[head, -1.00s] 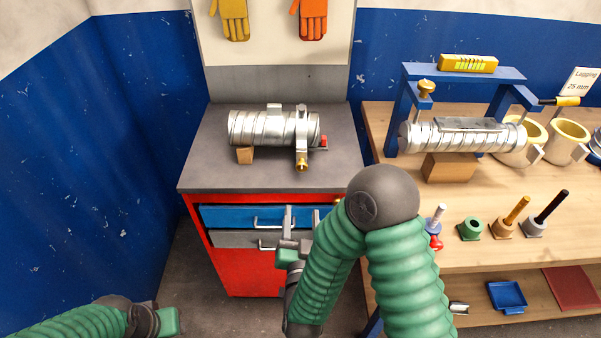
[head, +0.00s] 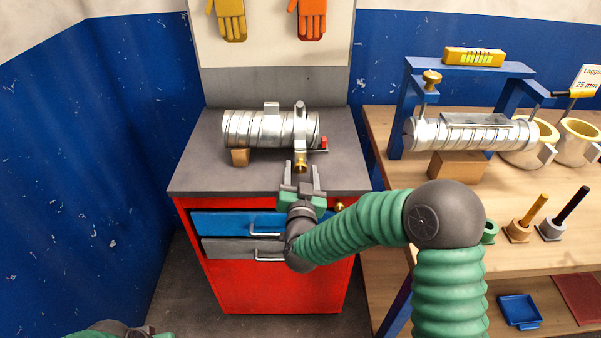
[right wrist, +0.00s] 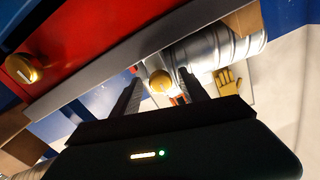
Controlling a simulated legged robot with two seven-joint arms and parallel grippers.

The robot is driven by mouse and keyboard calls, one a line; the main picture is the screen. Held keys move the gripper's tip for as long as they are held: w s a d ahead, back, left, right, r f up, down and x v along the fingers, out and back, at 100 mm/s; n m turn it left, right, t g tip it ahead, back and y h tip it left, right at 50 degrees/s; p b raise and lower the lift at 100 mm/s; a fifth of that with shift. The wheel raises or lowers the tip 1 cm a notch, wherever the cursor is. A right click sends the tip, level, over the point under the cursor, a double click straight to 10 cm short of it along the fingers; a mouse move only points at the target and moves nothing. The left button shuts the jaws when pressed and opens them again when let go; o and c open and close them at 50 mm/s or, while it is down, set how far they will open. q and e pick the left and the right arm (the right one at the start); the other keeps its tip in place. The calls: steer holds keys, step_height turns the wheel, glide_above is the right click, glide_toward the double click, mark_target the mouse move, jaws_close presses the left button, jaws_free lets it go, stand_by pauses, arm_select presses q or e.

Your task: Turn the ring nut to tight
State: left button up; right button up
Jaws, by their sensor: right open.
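The brass ring nut (head: 300,167) hangs at the lower front end of a metal band clamp (head: 300,125) around the spiral duct (head: 250,129). My right gripper (head: 302,172) is open at the cabinet top's front edge. In the head view its two fingers stand left and right of the nut. In the right wrist view the nut (right wrist: 160,82) shows between the open fingers (right wrist: 160,88), with gaps on both sides; I cannot tell how deep it sits between them. Only a bit of my left arm's end shows at the bottom left; its fingers are hidden.
The duct rests on a wooden block (head: 240,157) on the grey top of a red cabinet (head: 275,285). A small red-tipped part (head: 323,142) sits beside the clamp. A brass knob (head: 340,207) is on the cabinet front. A wooden bench (head: 400,190) with another duct stands at the right.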

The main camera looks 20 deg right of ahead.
steer(key=shift+c, duration=0.3)
jaws_close()
